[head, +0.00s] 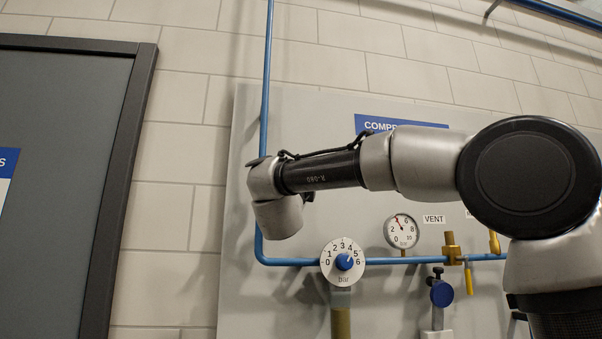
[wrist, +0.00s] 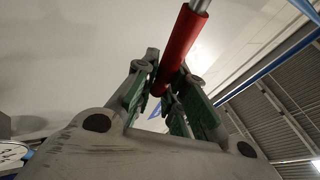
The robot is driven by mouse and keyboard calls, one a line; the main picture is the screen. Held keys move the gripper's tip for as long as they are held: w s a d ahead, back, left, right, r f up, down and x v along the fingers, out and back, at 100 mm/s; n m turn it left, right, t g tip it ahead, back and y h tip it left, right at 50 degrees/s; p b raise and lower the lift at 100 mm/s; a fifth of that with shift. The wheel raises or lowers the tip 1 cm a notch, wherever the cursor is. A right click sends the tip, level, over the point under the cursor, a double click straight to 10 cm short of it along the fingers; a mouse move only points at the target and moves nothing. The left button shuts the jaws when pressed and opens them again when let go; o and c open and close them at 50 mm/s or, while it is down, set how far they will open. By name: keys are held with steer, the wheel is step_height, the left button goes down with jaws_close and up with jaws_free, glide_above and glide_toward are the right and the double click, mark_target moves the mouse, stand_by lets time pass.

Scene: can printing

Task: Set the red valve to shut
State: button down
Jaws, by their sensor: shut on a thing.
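The red valve's handle (wrist: 183,42) is a long red sleeve on a bare metal bar, seen in the wrist view. It slants from the top centre down to the fingers. My gripper (wrist: 168,90) has its green-sided fingers on both sides of the lower part of the handle and is shut on it. The rest of the valve is hidden or out of frame, so its setting cannot be told. In the head view my arm reaches left across the panel, and neither the gripper fingers nor the red handle can be seen.
The panel (head: 240,225) carries a blue pipe (head: 290,262), a numbered dial with a blue knob (head: 343,261), a pressure gauge (head: 402,231), a brass valve with a yellow handle (head: 468,278) and a blue round knob (head: 441,293). A dark-framed door (head: 60,170) stands left.

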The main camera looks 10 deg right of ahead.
steer(key=shift+f+m+h, duration=0.3)
steer(key=shift+f+m, duration=0.05)
steer(key=shift+m, duration=0.25)
steer(key=shift+f+g, duration=0.1)
steer(key=shift+g, duration=0.3)
steer(key=c, duration=1.5)
jaws_free()
steer(key=shift+o, duration=0.2)
steer(key=v, duration=1.2)
steer(key=shift+w+f, duration=0.1)
